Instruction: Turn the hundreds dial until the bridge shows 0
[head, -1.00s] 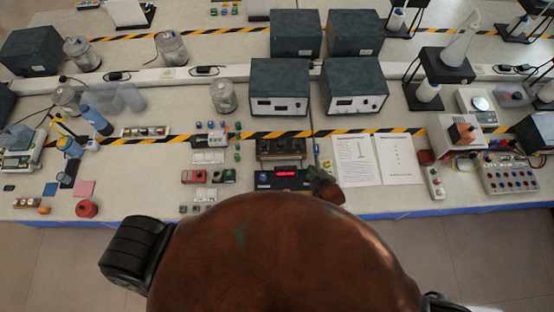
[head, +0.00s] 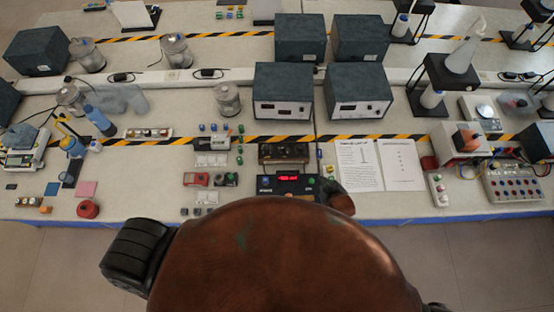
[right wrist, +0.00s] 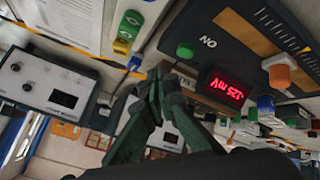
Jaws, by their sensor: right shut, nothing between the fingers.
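The bridge is a black box (head: 267,185) with a lit red display (head: 288,178) near the table's front edge. In the right wrist view its display (right wrist: 225,88) appears turned over, with a reading in mV whose digits I cannot read surely. A brown box with dials (head: 284,153) stands just behind it; which dial is the hundreds one I cannot tell. My right gripper (head: 337,196) is at the bridge's right end, partly hidden by my body. In the right wrist view its fingers (right wrist: 160,75) are closed together, empty, and apart from any dial. My left gripper is out of view.
Printed sheets (head: 376,167) lie right of the bridge. Small coloured blocks and red and green parts (head: 197,179) lie to its left. Two grey instruments (head: 283,92) stand behind the striped tape. An orange knob (right wrist: 280,72) and a green button (right wrist: 185,50) show on the black panel.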

